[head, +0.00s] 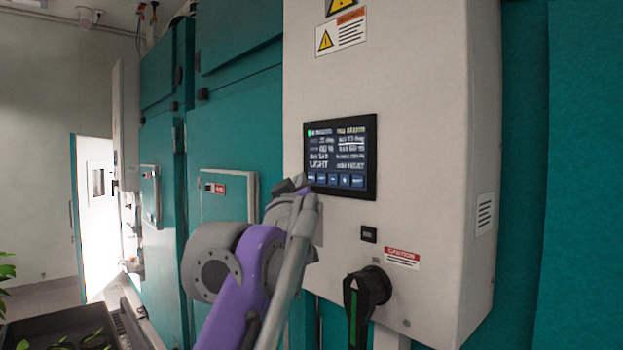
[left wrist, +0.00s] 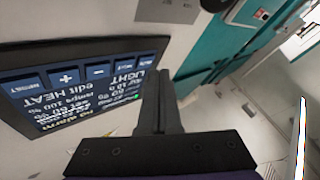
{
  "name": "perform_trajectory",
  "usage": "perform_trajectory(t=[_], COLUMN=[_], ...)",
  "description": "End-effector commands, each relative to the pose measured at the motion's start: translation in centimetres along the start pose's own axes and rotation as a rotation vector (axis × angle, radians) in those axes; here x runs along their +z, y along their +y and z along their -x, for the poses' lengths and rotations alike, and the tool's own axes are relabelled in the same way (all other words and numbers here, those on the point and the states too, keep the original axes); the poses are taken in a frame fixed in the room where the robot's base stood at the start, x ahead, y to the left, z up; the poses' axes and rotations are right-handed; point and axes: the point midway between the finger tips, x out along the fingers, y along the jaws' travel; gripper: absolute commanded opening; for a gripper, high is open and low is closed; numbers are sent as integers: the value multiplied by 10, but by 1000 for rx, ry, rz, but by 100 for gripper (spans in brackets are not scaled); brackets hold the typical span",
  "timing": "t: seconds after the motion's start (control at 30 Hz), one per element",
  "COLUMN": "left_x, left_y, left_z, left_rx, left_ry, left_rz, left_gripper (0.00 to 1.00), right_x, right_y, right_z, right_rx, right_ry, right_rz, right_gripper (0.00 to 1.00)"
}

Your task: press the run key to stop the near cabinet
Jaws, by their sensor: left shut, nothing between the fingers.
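The near cabinet's control box (head: 400,100) is a pale panel with a dark touch screen (head: 341,125). A row of blue keys (head: 344,181) runs along the screen's bottom edge; their labels are too small to read surely in the head view. My left gripper (head: 298,184) is shut and empty, its tip at the screen's lower left corner, by the leftmost key. Contact cannot be told. My right gripper is not in view.
Below the screen are a small black switch (head: 369,234), a red caution label (head: 402,257) and a protruding black rotary handle (head: 366,294). Teal cabinets (head: 238,130) stretch away to the left. A dark tray with plants (head: 70,333) is at lower left.

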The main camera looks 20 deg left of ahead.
Motion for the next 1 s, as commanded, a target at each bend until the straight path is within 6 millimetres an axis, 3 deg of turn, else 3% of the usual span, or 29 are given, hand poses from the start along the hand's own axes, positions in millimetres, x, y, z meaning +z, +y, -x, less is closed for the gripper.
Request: perform_trajectory(t=[1.0], left_x=[6], left_y=[7], left_z=[-9], left_rx=[0], left_ry=[0], left_rz=[1], left_gripper=[0], right_x=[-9], right_y=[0], right_z=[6], right_rx=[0], right_ry=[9], right_rz=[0], right_gripper=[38])
